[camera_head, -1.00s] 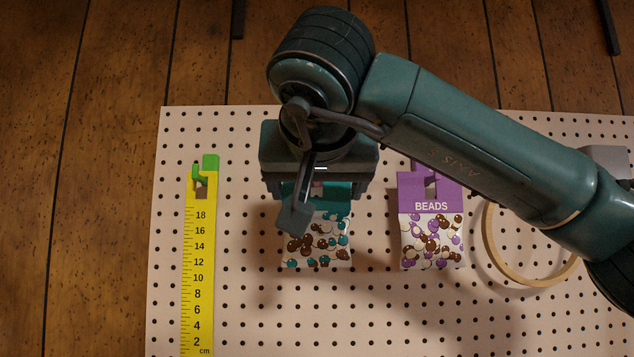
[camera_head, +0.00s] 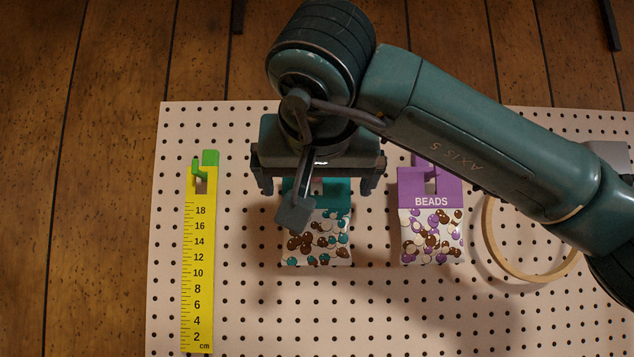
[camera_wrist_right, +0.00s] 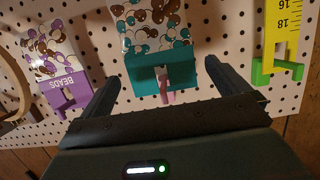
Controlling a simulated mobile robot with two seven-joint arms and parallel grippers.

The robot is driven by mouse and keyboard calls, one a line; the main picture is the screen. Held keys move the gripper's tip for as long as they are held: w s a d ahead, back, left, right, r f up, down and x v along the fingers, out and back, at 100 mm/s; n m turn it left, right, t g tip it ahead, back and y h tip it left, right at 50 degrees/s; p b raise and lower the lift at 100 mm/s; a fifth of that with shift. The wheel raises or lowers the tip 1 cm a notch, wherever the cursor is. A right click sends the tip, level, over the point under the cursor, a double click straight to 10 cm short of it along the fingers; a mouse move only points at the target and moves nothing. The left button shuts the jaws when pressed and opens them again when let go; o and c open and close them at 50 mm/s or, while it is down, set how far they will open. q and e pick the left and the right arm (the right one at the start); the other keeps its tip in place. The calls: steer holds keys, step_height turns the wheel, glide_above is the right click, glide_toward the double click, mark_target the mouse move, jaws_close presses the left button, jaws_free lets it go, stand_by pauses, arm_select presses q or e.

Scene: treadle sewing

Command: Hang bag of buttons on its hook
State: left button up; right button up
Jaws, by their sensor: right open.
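The bag of buttons (camera_head: 318,240), clear with brown, teal and white buttons under a teal header, is upright against the pegboard. In the right wrist view the bag (camera_wrist_right: 152,28) shows a pink hook (camera_wrist_right: 165,88) sticking out through the slot in its header. My right gripper (camera_head: 317,184) is open at the top of the bag. In the right wrist view its fingers (camera_wrist_right: 161,76) stand apart on either side of the header, clear of it. My arm hides part of the header in the head view. My left gripper is not in view.
A purple-topped bag of beads (camera_head: 431,225) hangs to the right, with a wooden hoop (camera_head: 489,240) beyond it. A yellow ruler (camera_head: 198,265) hangs on a green hook (camera_head: 211,158) to the left. The pegboard (camera_head: 245,310) is bare below the bags.

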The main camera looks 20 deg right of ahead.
steer(key=v, duration=1.2)
steer(key=shift+s, duration=0.35)
steer(key=shift+a+r, duration=0.1)
steer(key=shift+a, duration=0.05)
